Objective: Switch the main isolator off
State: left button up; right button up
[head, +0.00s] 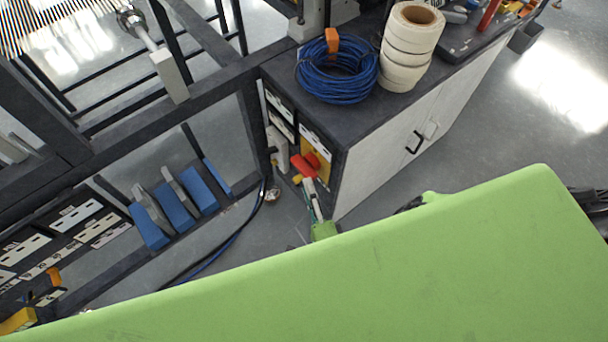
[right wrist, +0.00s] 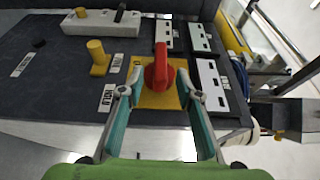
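The main isolator shows in the right wrist view as a red rotary handle (right wrist: 160,68) on a yellow plate (right wrist: 158,97) on a dark panel. The handle's long side runs up and down in that picture. In the head view the red handle (head: 303,166) sits on the end face of the dark-topped cabinet. My right gripper (right wrist: 160,88) is open, its two fingers on either side of the handle's lower part, with visible gaps. In the head view the right gripper (head: 312,189) is just below the handle. My left gripper is not in view.
Beside the handle are a yellow knob (right wrist: 97,52), white label plates (right wrist: 211,80) and a white box (right wrist: 100,22). On the cabinet top (head: 375,112) lie a blue cable coil (head: 338,72) and stacked white rolls (head: 411,45). A dark frame (head: 130,115) stands left. Open floor lies right.

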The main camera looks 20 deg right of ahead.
jog(key=shift+s+a, duration=0.1)
jog(key=shift+s, duration=2.3)
